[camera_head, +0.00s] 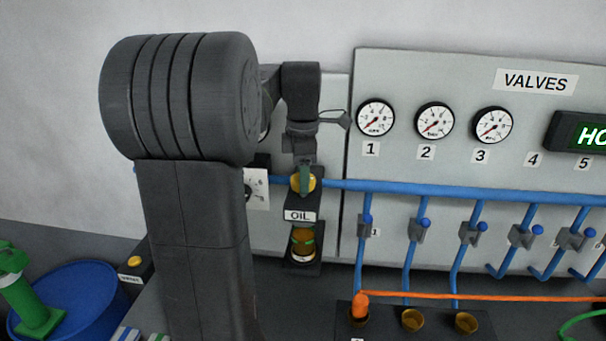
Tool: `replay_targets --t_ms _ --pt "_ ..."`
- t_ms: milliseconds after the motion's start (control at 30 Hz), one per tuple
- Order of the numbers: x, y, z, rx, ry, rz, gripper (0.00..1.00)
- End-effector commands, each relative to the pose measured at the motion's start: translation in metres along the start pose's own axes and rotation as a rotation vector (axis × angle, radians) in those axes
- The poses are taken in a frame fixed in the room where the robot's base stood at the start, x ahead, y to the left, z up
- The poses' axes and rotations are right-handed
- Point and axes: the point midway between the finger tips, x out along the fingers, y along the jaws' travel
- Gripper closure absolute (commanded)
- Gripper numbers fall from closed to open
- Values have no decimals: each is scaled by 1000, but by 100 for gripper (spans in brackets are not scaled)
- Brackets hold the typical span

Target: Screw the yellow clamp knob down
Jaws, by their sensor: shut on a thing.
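The yellow clamp knob (312,184) sits on top of a dark block with an OIL label (299,216), left of the valve panel. My gripper (305,182) points down onto the knob from above. Its fingers are closed around the knob and hide part of it. My own arm fills much of the left of the view.
The valve panel (450,75) with round gauges stands to the right. A blue pipe (420,188) runs across it at knob height, with several branches below. An orange hose (480,296) leads from a socket at the lower front. A blue drum (75,295) stands lower left.

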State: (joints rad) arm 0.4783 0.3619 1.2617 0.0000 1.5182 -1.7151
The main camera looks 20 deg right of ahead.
Motion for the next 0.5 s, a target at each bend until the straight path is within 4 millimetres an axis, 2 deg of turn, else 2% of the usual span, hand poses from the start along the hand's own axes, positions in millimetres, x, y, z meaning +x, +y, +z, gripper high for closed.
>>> replay_targets --t_ms 500 --pt "-1 0 0 490 0 1 71"
